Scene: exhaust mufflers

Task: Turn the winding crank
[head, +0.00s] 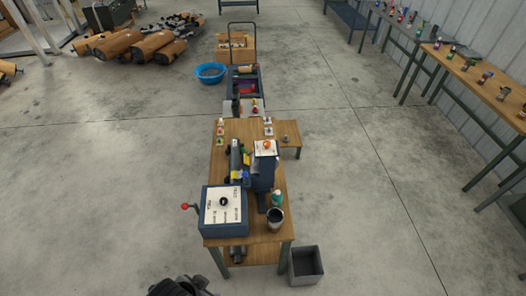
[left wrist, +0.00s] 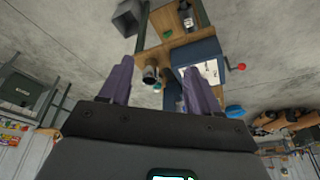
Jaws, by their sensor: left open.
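A blue box (head: 238,222) with a white printed face and a black knob sits at the near left end of the wooden workbench. A crank with a red ball knob (head: 185,206) sticks out from its left side. In the left wrist view the blue box (left wrist: 197,52) and red knob (left wrist: 241,66) appear beyond and right of the fingers. My left gripper (left wrist: 157,75) is open, with nothing between its fingers, well apart from the crank. A dark part of mine shows at the head view's bottom edge. My right gripper is not in view.
The workbench (head: 232,160) holds a dark cup (head: 274,217), a green bottle (head: 277,198) and a dark upright machine (head: 263,172). A grey bin (head: 305,265) stands on the floor at right. The floor left of the bench is clear.

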